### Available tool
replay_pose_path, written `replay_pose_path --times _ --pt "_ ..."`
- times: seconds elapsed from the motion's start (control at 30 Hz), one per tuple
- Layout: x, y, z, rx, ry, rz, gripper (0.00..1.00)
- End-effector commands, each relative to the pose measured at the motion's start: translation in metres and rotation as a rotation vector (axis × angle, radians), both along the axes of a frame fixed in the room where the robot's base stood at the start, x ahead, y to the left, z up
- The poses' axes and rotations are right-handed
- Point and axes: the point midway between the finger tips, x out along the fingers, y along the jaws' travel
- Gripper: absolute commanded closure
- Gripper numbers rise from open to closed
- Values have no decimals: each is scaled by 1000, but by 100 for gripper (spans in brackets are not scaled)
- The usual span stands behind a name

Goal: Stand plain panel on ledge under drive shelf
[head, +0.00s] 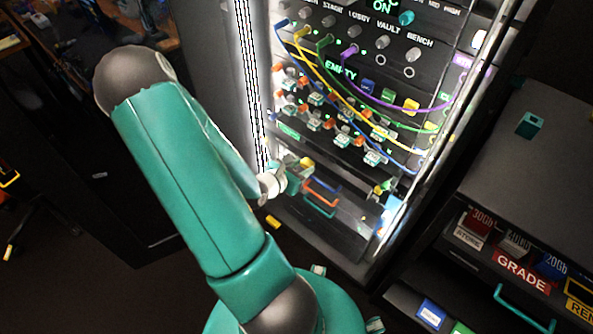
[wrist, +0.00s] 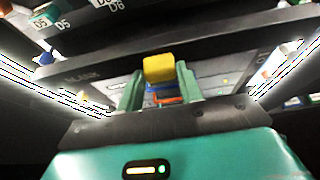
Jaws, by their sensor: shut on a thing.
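My gripper (head: 298,173) is at the lower left of the rack's opening, below the shelves of drives (head: 335,120). In the wrist view its green fingers (wrist: 159,82) are closed around a yellow block (wrist: 158,68). A grey surface (wrist: 215,76) lies behind the fingers, with lettering that looks like BLANK at its left; this appears to be the plain panel. Whether the yellow block is part of it is hidden by the fingers. The drive shelf's dark edge (wrist: 215,42) crosses above the gripper. The ledge (head: 318,240) is the dark strip at the foot of the rack.
Blue, orange and teal handles (head: 321,196) sit in the low opening right of my gripper. Coloured cables (head: 350,85) hang across the rack above. Bright light strips line both rack sides. A small yellow piece (head: 273,222) lies at the lower left. A dark cabinet (head: 520,185) stands at right.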

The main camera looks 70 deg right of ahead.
Motion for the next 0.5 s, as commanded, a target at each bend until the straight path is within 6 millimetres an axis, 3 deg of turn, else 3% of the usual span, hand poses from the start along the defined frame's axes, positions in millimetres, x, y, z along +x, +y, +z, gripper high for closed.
replay_pose_path --times 0.3,0.5 --pt "-9 -24 1 -3 0 -2 96" --pt "-11 -28 1 -2 0 -1 96"
